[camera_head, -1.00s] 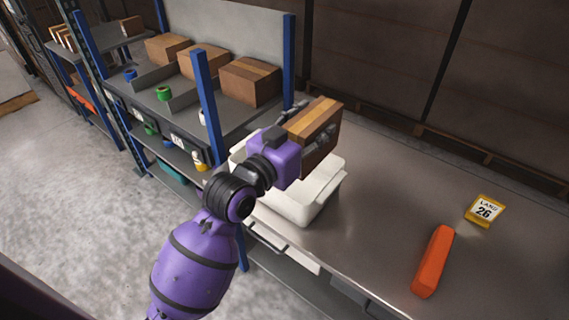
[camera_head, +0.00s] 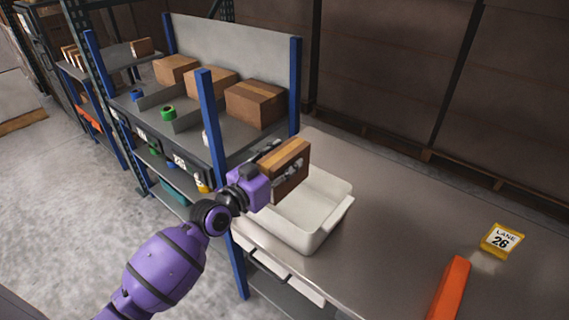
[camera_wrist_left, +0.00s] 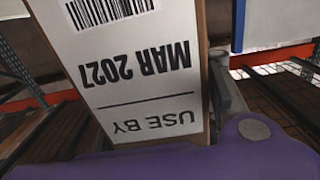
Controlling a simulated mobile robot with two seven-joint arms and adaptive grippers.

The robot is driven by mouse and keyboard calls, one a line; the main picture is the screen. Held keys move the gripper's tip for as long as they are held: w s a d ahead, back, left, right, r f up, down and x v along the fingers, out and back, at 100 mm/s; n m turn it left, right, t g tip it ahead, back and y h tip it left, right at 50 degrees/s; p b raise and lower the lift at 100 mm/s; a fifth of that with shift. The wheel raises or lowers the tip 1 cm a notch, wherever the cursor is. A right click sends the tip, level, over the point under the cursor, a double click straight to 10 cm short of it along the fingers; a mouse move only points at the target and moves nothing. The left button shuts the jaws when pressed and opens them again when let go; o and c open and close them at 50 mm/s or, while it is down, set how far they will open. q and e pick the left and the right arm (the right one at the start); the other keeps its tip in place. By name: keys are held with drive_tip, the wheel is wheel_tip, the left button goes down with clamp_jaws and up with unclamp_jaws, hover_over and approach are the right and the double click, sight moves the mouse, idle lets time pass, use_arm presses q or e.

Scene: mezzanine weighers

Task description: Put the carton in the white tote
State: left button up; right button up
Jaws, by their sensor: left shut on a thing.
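My left gripper (camera_head: 279,173) is shut on the brown carton (camera_head: 291,158), holding it above the left part of the white tote (camera_head: 317,226). The tote stands on the grey bench, its inside partly hidden by the carton and gripper. In the left wrist view the carton (camera_wrist_left: 140,70) fills the middle, with a white label reading "USE BY MAR 2027" upside down and a barcode. A gripper finger (camera_wrist_left: 226,85) lies along its right side. My right gripper does not show.
An orange block (camera_head: 452,290) and a yellow "LANE 26" sign (camera_head: 502,240) are on the bench (camera_head: 400,215) to the right. A blue-posted shelf (camera_head: 207,110) with several brown boxes (camera_head: 256,102) and tape rolls stands left. Bare bench lies right of the tote.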

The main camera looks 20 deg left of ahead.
use_arm(q)
drive_tip(key=shift+f+b, duration=0.35)
drive_tip(key=shift+f, duration=0.35)
drive_tip(key=o, duration=1.5)
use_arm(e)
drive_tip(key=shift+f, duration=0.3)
